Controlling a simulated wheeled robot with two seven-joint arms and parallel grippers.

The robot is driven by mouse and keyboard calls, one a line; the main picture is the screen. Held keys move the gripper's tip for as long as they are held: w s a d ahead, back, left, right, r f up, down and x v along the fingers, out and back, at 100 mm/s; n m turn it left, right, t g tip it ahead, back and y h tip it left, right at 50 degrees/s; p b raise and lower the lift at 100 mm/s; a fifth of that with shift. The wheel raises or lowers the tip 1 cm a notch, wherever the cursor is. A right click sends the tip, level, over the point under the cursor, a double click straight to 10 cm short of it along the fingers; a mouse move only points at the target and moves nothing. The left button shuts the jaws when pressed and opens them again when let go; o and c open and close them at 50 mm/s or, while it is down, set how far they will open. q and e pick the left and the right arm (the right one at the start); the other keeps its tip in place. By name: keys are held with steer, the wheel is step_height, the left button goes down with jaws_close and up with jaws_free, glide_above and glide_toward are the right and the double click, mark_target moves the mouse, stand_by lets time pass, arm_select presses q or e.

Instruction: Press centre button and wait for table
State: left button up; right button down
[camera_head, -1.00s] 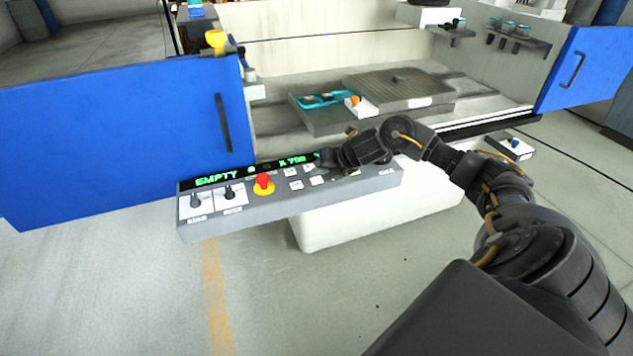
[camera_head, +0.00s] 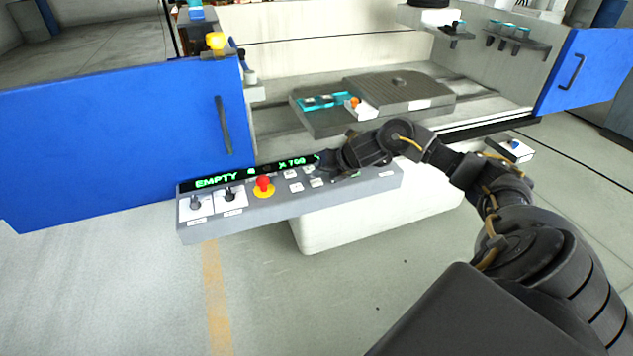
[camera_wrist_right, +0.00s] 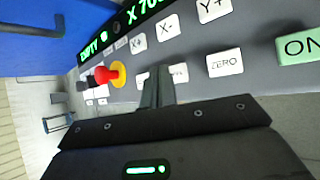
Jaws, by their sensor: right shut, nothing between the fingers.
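The control panel (camera_head: 285,208) is a long grey box with a green-lit display (camera_head: 215,180) reading EMPTY and X 700. White buttons lie beside a red emergency knob (camera_head: 263,184) on a yellow base. My right gripper (camera_head: 325,166) is over the buttons. In the wrist view my shut, empty right gripper (camera_wrist_right: 158,84) has its tip over a white button (camera_wrist_right: 179,72), partly hiding its label. Contact cannot be told. Buttons marked X-, X+, Y+, ZERO (camera_wrist_right: 224,63) and ON surround it. The machine table (camera_head: 425,98) is a grey slab inside the enclosure. My left gripper is out of view.
A blue door (camera_head: 110,140) stands left of the panel, another blue door (camera_head: 590,70) at right. Two black switches (camera_head: 230,193) sit at the panel's left end. A teal item (camera_head: 320,101) and an orange-knobbed block (camera_head: 361,109) lie at the table's left end. The floor in front is clear.

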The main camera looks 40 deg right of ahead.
stand_by(0.7)
steer(key=shift+f, duration=0.15)
steer(key=shift+f+b, duration=0.25)
steer(key=shift+b, duration=0.1)
